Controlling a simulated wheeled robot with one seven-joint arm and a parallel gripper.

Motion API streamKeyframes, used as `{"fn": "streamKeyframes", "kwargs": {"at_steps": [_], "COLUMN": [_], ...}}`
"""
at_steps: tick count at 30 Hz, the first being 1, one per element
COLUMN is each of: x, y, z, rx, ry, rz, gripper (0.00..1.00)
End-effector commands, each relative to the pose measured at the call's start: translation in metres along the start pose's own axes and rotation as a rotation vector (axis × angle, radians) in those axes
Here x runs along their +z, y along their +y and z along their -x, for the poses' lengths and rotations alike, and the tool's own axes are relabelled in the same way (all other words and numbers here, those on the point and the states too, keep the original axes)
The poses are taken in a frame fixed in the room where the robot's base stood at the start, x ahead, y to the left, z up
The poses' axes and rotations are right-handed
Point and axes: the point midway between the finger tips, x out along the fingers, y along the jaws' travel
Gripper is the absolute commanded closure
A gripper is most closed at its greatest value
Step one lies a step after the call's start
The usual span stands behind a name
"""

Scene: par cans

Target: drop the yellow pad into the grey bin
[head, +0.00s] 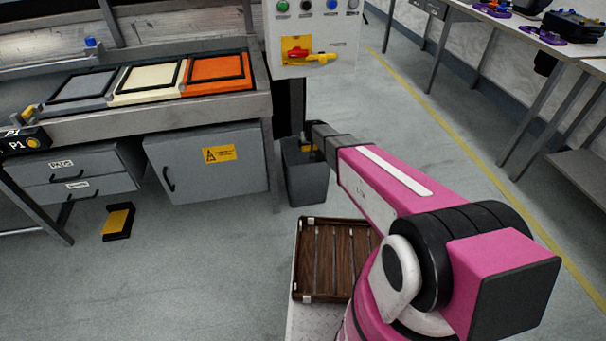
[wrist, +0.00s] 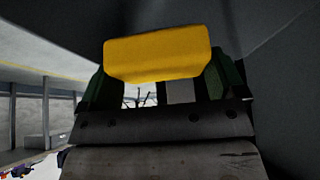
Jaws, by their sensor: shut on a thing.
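The yellow pad (wrist: 157,55) fills the middle of the wrist view, held between the two dark green fingers of my gripper (wrist: 163,85). My gripper is shut on it. In the head view a small bit of yellow pad (head: 306,147) shows at the end of my arm, mostly hidden by my gripper (head: 310,140). The grey bin (head: 306,185) stands on the floor beside the cabinet, and my gripper is at its mouth. How deep the pad sits relative to the rim cannot be told.
A workbench with grey, cream and orange trays (head: 218,73) is at the left, above a grey cabinet (head: 207,167). A control panel (head: 310,40) stands above the bin. A black and yellow block (head: 118,222) lies on the floor. A wooden slatted tray (head: 325,260) is in front.

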Motion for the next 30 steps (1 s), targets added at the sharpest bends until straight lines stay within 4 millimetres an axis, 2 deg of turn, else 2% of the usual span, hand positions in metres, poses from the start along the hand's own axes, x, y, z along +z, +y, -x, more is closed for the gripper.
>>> {"fn": "streamKeyframes", "kwargs": {"at_steps": [4, 12, 13, 14, 23, 30], "x": [0.006, 0.007, 0.007, 0.007, 0.007, 0.008], "y": [0.000, 0.000, 0.000, 0.000, 0.000, 0.000], "z": [-0.010, -0.011, -0.011, -0.011, -0.009, 0.014], "rx": [0.000, 0.000, 0.000, 0.000, 0.000, 0.000], "ry": [-0.001, 0.000, 0.000, 0.000, 0.000, 0.001], "rz": [0.000, 0.000, 0.000, 0.000, 0.000, 0.000], "gripper": [0.33, 0.33, 0.07, 0.00, 0.00, 0.00]}}
